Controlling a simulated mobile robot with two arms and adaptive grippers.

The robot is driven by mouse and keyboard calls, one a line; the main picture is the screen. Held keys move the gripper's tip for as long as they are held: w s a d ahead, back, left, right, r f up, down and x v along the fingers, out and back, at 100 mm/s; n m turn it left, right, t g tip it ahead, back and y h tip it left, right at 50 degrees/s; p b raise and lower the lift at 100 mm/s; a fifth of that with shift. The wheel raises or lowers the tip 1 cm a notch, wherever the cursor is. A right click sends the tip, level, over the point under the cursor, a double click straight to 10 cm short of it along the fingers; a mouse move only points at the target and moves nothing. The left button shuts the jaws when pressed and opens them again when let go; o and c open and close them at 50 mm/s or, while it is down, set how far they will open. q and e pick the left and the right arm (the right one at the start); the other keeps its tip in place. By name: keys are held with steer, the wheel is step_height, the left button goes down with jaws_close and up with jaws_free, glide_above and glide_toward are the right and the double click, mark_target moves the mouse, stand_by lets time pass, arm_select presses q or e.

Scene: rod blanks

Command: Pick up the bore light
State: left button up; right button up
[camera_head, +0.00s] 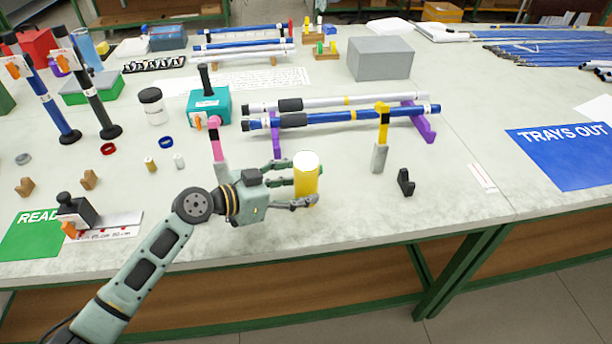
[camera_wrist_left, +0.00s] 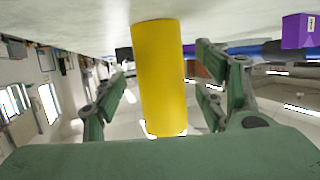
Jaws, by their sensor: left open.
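The bore light (camera_head: 306,186) is a yellow cylinder with a glowing white top, standing upright near the front edge of the table. My left gripper (camera_head: 298,184) reaches it from the left, with its fingers open on either side of it. In the left wrist view, the bore light (camera_wrist_left: 160,75) fills the space between the fingers, with gaps showing on both sides. That view is upside down, so its lit end is at the bottom. My right gripper is not in view.
A pink-topped post (camera_head: 217,140) stands just behind my left wrist. A yellow-topped post (camera_head: 380,155) and a small black bracket (camera_head: 405,183) are to the right. Behind, white and blue rods (camera_head: 350,116) rest on purple supports (camera_head: 424,128).

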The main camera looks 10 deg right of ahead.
arm_select(q)
steer(key=x, duration=0.3)
steer(key=c, duration=1.5)
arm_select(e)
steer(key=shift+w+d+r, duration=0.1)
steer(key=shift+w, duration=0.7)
